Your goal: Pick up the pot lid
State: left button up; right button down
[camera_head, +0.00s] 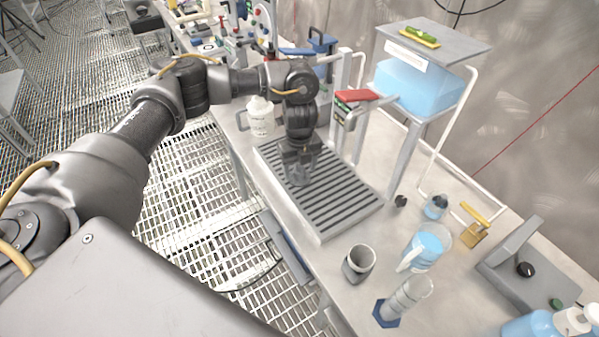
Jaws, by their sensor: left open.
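I cannot make out a pot lid in the head view. My left arm reaches in from the left, and my left gripper (298,178) points down over the grey slatted rack (335,207) on the bench. The gripper is open, near the rack's far left part. Its wrist and fingers hide the part of the rack beneath them, and I cannot tell whether anything lies between the fingers. My right gripper is not in view.
A white bottle (260,117) stands close left of the gripper. A stand with a blue tank (419,86) rises behind the rack. A grey cup (358,262), a measuring cylinder (405,299) and a blue-filled jug (426,248) stand in front and right.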

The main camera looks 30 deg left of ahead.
pick_arm(q)
jog(key=shift+f, duration=0.55)
jog(key=c, duration=1.1)
jog(key=shift+r, duration=0.1)
jog(key=shift+c, duration=0.2)
jog(key=shift+r, duration=0.5)
notch_tip(320, 180, up, 3)
jog(key=shift+f, duration=0.2)
jog(key=s+d+r, duration=0.1)
jog(key=s+r, duration=0.3)
jog(key=s, duration=0.2)
jog(key=s+d+r+b, duration=0.1)
jog(key=s+d+r, duration=0.1)
jog(key=s+r, duration=0.3)
jog(key=s, duration=0.2)
jog(key=shift+s+d+r, duration=0.15)
jog(key=shift+s+d, duration=0.15)
